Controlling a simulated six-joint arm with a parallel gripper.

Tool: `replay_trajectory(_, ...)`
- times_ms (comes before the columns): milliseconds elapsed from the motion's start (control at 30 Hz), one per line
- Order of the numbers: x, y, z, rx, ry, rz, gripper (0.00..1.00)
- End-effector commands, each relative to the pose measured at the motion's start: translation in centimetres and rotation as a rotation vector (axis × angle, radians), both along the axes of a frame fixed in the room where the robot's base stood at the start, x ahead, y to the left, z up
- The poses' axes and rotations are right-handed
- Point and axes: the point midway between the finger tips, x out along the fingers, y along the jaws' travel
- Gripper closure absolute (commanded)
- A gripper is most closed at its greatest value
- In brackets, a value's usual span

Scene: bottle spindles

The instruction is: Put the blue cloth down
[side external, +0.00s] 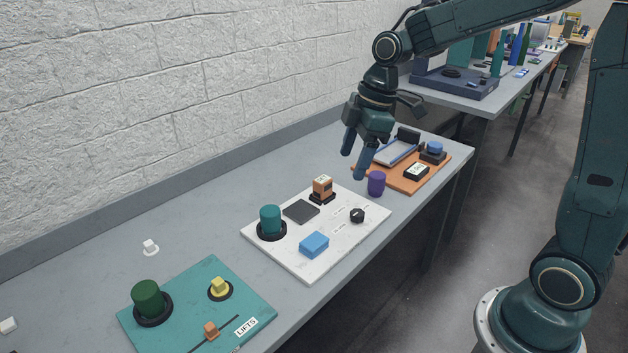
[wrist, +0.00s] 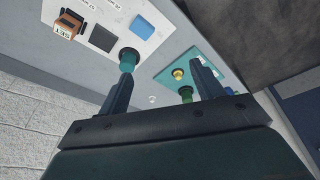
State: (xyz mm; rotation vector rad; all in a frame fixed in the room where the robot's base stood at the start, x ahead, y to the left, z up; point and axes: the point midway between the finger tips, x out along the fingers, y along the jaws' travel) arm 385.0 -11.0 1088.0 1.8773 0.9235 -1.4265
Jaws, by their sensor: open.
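A blue folded-looking block (side external: 314,245), perhaps the cloth, lies on the near part of the white board (side external: 310,271). In the wrist view the blue piece (wrist: 142,28) shows as a flat square near the top. My gripper (side external: 352,165) is open and points down above the bench, beyond the white board and left of the orange board. In the wrist view nothing sits between its fingers (wrist: 163,70). The gripper is well apart from the blue piece.
The white board also holds a teal cylinder (side external: 270,220), an orange block (side external: 322,187), a dark plate (side external: 301,211) and a black knob (side external: 357,215). A purple cup (side external: 376,183) stands near the orange board (side external: 403,181). A teal board (side external: 255,302) lies nearer; bare bench separates the boards.

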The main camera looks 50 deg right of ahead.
Motion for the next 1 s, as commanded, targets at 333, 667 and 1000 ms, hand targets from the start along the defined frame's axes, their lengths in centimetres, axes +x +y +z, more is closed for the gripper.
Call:
replay_trajectory(333,-7.1,1.3,4.5,0.001,-0.062,-0.314,0.34)
replay_trajectory(667,-13.9,1.6,6.3,0.052,-0.132,-0.615,0.34)
replay_trajectory(1000,-19.5,1.3,6.0,0.139,-0.192,-0.88,0.34)
